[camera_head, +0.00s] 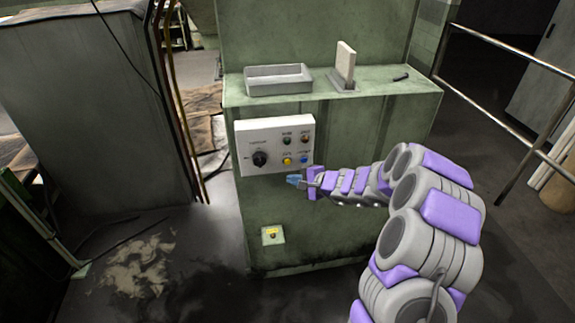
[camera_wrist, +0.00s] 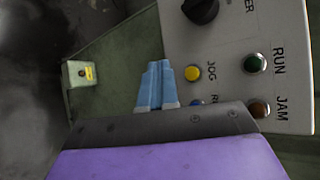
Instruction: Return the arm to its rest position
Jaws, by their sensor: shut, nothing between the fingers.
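My arm reaches in from the lower right in the head view. My gripper (camera_head: 296,180) is just in front of the lower right edge of a white control panel (camera_head: 250,135) on the green machine. In the wrist view the blue fingers of my gripper (camera_wrist: 155,85) lie together, shut and empty, beside the yellow JOG button (camera_wrist: 193,73). A blue button (camera_wrist: 196,103) is partly hidden behind my gripper's dark edge. I cannot tell whether the fingers touch the panel.
The green machine (camera_head: 340,225) has a ledge with a grey tray (camera_head: 279,86) and an upright pale plate (camera_head: 345,62). A small yellow-marked box (camera_head: 272,235) sits low on its front. A metal railing (camera_head: 520,150) stands at right. Floor at the left front is open.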

